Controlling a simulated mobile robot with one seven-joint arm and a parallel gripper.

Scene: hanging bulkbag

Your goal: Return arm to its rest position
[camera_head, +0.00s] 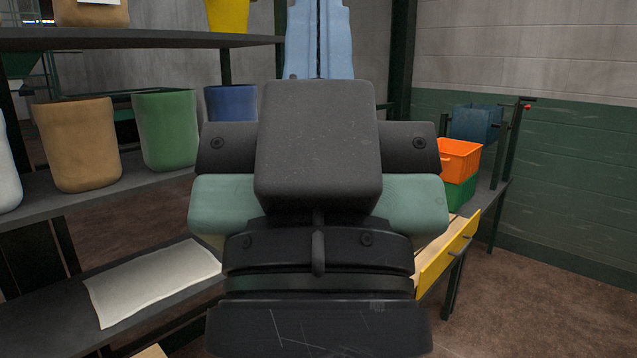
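My arm (318,150) fills the middle of the view, its dark grey and green parts folded close in front of the camera. No gripper fingers show, so I cannot see whether the gripper is open or shut. The arm hides whatever lies straight behind it.
Shelving on the left holds a tan bag (77,145), a green bag (165,130) and a blue bag (231,103). A white sheet (155,280) lies on the lower shelf. A light blue thing (318,40) rises behind my arm. An orange bin (459,159) sits at right; brown floor (560,300) is clear.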

